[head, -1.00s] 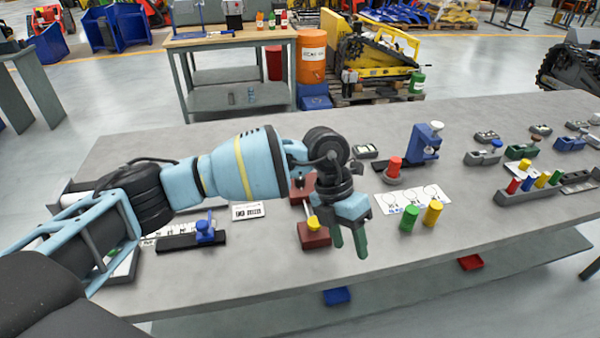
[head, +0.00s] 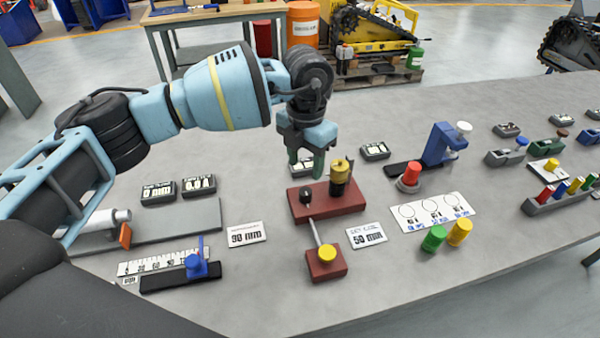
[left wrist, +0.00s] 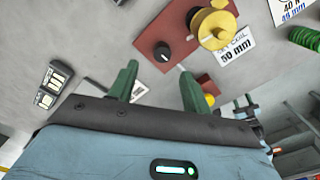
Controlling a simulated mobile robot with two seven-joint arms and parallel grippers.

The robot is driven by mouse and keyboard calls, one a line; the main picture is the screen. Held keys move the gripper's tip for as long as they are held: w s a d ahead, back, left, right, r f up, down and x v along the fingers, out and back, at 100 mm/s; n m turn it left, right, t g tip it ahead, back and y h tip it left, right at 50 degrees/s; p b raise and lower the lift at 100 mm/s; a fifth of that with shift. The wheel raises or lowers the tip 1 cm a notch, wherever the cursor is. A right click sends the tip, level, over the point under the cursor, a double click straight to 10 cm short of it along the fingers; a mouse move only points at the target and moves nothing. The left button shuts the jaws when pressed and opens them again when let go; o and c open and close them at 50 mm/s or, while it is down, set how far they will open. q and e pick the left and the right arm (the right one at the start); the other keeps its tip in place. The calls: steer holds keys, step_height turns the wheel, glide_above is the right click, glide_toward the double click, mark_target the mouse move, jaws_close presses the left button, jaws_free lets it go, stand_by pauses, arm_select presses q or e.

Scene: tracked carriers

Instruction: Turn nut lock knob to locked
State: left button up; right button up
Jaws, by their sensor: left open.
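A small black knob (head: 306,195), which looks like the nut lock knob, stands on the left part of a red base (head: 330,209). A brass-yellow cylinder (head: 340,172) stands on the same base to its right. My left gripper (head: 305,168) points down just behind the black knob in the head view, open and empty. In the left wrist view, the black knob (left wrist: 162,52) lies just beyond and between the open green fingers (left wrist: 158,68), apart from them. The knob's lock setting is too small to read. My right gripper is not in view.
A rod leads from the base to a red block with a yellow knob (head: 327,253). Cards reading 90 mm (head: 247,234) and 50 mm (head: 367,235) flank it. Small displays (head: 375,150) and a blue fixture (head: 441,145) stand nearby.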

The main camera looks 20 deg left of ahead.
mark_target(305, 191)
arm_select(q)
steer(key=shift+s+d+r, duration=0.15)
steer(key=shift+s, duration=0.15)
steer(key=shift+f, duration=0.4)
step_height(305, 191, down, 6)
steer(key=shift+r, duration=0.1)
steer(key=shift+f, duration=0.6)
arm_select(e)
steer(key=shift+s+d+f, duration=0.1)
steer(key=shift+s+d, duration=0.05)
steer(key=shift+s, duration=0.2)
